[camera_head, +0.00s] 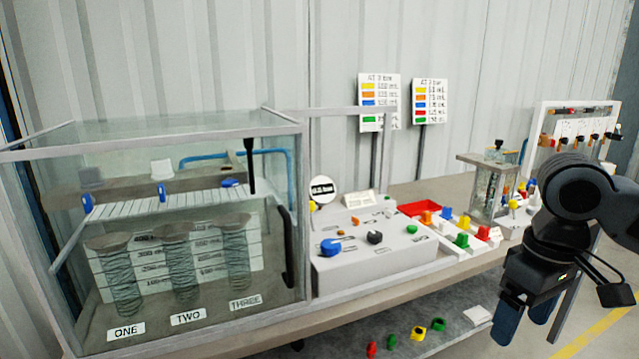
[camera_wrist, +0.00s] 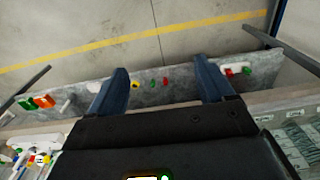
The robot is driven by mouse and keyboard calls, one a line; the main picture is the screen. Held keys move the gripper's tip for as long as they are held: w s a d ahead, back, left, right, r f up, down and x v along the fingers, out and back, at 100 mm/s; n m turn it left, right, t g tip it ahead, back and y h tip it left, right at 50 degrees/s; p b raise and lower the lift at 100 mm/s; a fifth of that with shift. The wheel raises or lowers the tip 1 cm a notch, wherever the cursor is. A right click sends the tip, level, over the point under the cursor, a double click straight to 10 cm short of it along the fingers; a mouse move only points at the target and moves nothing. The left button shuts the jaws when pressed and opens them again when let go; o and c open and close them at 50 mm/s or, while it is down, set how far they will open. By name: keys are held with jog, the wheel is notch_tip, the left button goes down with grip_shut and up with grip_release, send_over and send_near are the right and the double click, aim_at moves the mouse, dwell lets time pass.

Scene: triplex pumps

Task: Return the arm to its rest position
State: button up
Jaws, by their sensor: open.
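My gripper (camera_head: 525,318) is at the right of the head view, with its fingers pointing down, in front of the bench's right part. Its two blue fingers are apart with nothing between them. In the wrist view my gripper (camera_wrist: 165,85) is open above the bench edge, and the lower shelf and floor show beyond the fingers. My black arm comes in from the right edge of the head view. The gripper appears clear of the bench, though its exact distance from the edge is hard to tell.
A glass case (camera_head: 180,135) with labelled springs ONE, TWO and THREE fills the left. A grey control box (camera_head: 375,262) with knobs stands mid-bench. A red tray (camera_head: 420,208), coloured blocks and a small clear case (camera_head: 490,185) are near my arm. Small coloured parts lie on the lower shelf (camera_head: 455,325).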

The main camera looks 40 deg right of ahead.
jog(key=w+a+r+n+t+y, duration=0.1)
jog(key=w+a+r+t+y, duration=0.15)
jog(key=w+a, duration=0.5)
jog(key=w+a+r+n+t+y, duration=0.1)
jog(key=w+a+r+t, duration=0.1)
jog(key=w+a+t, duration=0.5)
jog(key=w+a+r+m+t+y, duration=0.2)
jog(key=w+a+r+t, duration=0.25)
jog(key=a, duration=0.25)
jog(key=w+a+r+m+t+y, duration=0.1)
jog(key=w+a+r+m+t, duration=0.15)
jog(key=w+a, duration=0.3)
jog(key=s+a+f+m+h, duration=0.35)
jog(key=s+f+h, duration=0.45)
jog(key=s+f, duration=0.95)
jog(key=s+d+n+g, duration=0.1)
jog(key=s+n, duration=0.3)
jog(key=s, duration=0.6)
jog(key=s+d+n+g+y, duration=0.1)
jog(key=s+d+n, duration=0.2)
jog(key=s, duration=0.7)
jog(key=shift+d+f+n, duration=0.25)
jog(key=shift+n, duration=0.75)
